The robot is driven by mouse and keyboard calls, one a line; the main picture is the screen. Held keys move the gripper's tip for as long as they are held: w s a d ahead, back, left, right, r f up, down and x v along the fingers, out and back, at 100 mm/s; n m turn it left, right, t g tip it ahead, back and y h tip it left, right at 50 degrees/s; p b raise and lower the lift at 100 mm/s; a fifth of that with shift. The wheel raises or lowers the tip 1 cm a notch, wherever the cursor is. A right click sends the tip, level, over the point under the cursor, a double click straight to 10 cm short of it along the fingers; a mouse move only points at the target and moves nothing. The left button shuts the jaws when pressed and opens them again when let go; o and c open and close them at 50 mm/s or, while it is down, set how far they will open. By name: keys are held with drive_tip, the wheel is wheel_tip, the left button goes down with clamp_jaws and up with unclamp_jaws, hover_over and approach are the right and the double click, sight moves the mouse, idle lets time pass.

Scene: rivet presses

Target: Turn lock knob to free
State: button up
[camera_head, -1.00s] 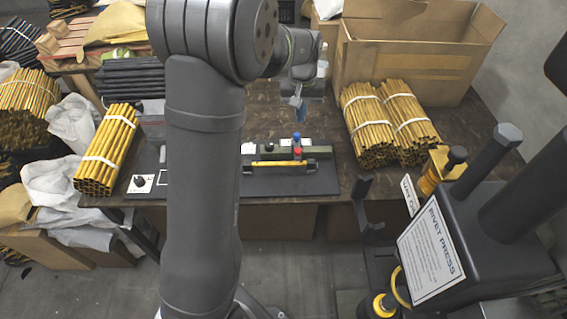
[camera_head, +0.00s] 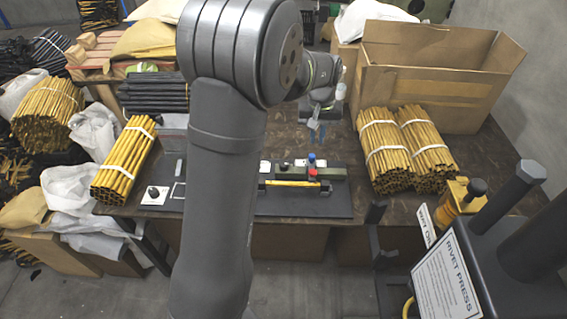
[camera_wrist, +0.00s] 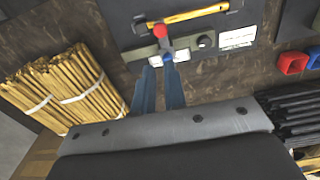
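A green fixture (camera_head: 329,173) on a dark board carries a red knob (camera_head: 312,174), a blue knob (camera_head: 311,157), a small black knob (camera_head: 283,166) and a yellow bar (camera_head: 293,183). Another black knob (camera_head: 154,192) stands on a white plate at the board's left. I cannot tell which is the lock knob. My gripper (camera_head: 315,131) is behind and above the fixture. In the wrist view its blue fingers (camera_wrist: 160,70) are apart with nothing between them. The red knob (camera_wrist: 160,30) and black knob (camera_wrist: 205,42) show beyond the tips.
Bundles of yellow rods (camera_head: 385,150) lie right of the fixture, before an open cardboard box (camera_head: 430,90). Another bundle (camera_head: 124,160) lies at left. A rivet press (camera_head: 500,235) stands at front right. The brown tabletop (camera_head: 275,125) behind the fixture is partly clear.

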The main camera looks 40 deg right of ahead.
sight(284, 163)
drive_tip(key=o, duration=0.3)
drive_tip(key=shift+w, duration=0.3)
drive_tip(key=o, duration=0.5)
drive_tip(key=w+m, duration=0.3)
drive_tip(key=w+a+f+m, duration=0.1)
drive_tip(key=w+m, duration=0.2)
drive_tip(key=w, duration=0.1)
drive_tip(key=w+a+m, duration=0.1)
drive_tip(key=w+m, duration=0.2)
drive_tip(key=w, duration=0.1)
drive_tip(key=shift+f, duration=0.25)
wheel_tip(284, 163, down, 17)
drive_tip(key=shift+f, duration=0.15)
drive_tip(key=shift+c, duration=0.5)
drive_tip(key=c, duration=0.9)
